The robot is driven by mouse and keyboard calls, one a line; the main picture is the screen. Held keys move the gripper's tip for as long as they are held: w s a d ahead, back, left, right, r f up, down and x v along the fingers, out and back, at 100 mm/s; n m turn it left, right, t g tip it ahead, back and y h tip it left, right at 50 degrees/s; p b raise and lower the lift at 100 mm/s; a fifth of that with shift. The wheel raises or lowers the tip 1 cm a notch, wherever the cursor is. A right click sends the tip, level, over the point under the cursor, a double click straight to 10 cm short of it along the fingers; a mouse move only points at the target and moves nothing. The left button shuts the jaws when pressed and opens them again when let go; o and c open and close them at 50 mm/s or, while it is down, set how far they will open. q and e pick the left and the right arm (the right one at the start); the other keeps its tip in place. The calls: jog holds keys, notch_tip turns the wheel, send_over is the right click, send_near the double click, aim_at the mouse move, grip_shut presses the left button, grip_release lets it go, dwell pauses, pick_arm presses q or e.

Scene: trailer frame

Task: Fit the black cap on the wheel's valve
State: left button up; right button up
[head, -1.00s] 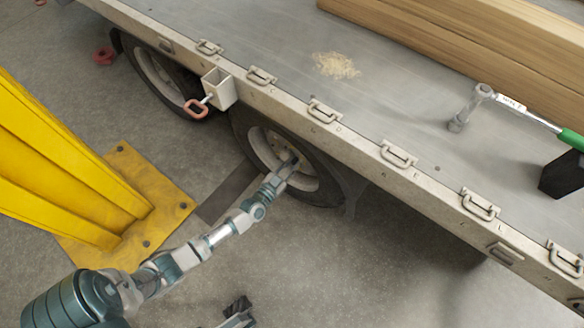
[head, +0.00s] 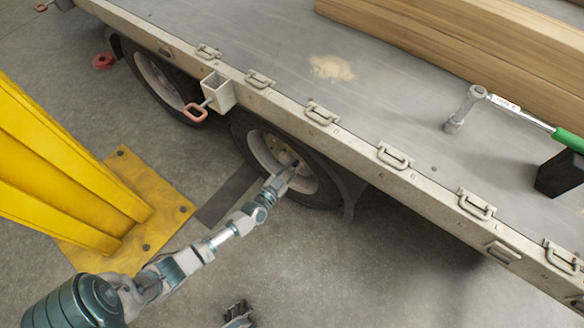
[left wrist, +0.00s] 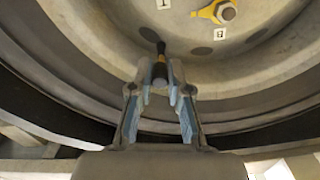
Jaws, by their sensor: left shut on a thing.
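The near wheel (head: 258,150) sits under the trailer's edge, and its pale rim fills the top of the left wrist view (left wrist: 110,45). My left gripper (head: 292,168) is at the lower right part of this rim. In the left wrist view its fingers (left wrist: 160,88) are shut on the small black cap (left wrist: 159,70). The dark valve stem (left wrist: 149,35) stands out from the rim just above the cap, roughly in line with it. I cannot tell whether they touch. My right gripper (head: 238,314) shows only partly at the bottom edge, low over the floor.
A yellow post with a bolted base plate (head: 150,190) stands left of my left arm. The trailer bed (head: 400,95) carries timber (head: 450,50), a green-handled wrench (head: 520,115) and a black block (head: 560,175). Floor right of my arm is clear.

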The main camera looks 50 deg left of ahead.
pick_arm(q)
jog(key=shift+w, duration=0.3)
jog(key=shift+w+a, duration=0.3)
jog(key=shift+w, duration=0.6)
jog(key=o, duration=0.9)
jog(key=shift+c, duration=0.2)
jog(key=o, duration=0.4)
jog(key=shift+d, duration=0.1)
